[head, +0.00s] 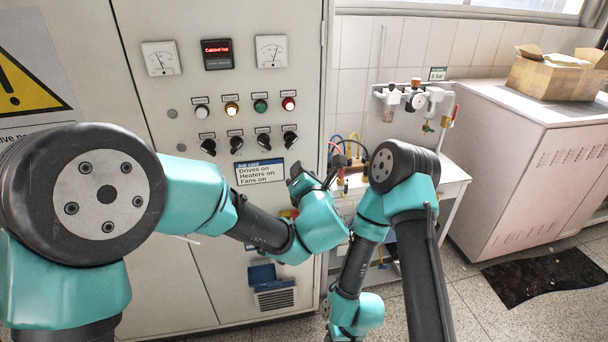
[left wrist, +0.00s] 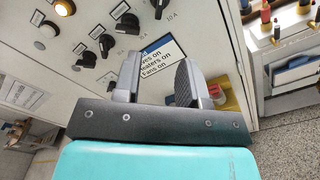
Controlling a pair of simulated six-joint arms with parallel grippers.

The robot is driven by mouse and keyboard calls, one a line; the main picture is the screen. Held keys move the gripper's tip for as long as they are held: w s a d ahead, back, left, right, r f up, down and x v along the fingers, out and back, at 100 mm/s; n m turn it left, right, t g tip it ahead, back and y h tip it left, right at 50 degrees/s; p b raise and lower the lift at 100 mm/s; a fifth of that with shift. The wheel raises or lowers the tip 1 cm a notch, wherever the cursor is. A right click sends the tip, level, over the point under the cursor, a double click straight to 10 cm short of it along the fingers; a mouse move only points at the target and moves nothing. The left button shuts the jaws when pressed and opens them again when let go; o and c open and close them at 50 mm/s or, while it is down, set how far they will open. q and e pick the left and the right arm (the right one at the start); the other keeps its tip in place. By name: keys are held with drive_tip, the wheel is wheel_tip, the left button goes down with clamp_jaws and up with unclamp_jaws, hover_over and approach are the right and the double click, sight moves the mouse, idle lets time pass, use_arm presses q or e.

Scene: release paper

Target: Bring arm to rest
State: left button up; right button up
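My left arm comes in from the left in the head view. Its gripper (head: 316,172) is raised in front of the cabinet's right side, near the job card (head: 260,171). In the left wrist view the two fingers of my left gripper (left wrist: 156,80) stand apart with nothing between them. Through the gap the cabinet face and part of the job card (left wrist: 162,52) show. My right arm (head: 403,165) bends down in front of the side table, its wrist (head: 357,314) low near the floor. Its fingers do not show.
A grey control cabinet (head: 150,110) with gauges, lamps and knobs stands behind my left arm. A side table (head: 455,172) with valves and hoses is to its right. A pinkish cabinet (head: 530,140) carries an open cardboard box (head: 548,78). A dark mat (head: 545,277) lies on the floor.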

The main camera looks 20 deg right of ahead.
use_arm(q)
drive_tip(key=a+f+n+g+y, duration=0.2)
drive_tip(key=a+f+n+g, duration=0.5)
drive_tip(key=a+f, duration=0.55)
drive_tip(key=a+f+n+g+y, duration=0.3)
drive_tip(key=a+f+n+g, duration=0.55)
drive_tip(key=f, duration=0.75)
drive_tip(key=s+a+f+n+g+h, duration=0.1)
drive_tip(key=s+a+f+n+h, duration=0.2)
drive_tip(key=s+a+f+n, duration=0.5)
drive_tip(key=s+a+f+n+h, duration=0.4)
drive_tip(key=s+a+f+n, duration=0.5)
drive_tip(key=n, duration=1.5)
drive_tip(key=s+a, duration=0.4)
drive_tip(key=shift+n+g, duration=0.35)
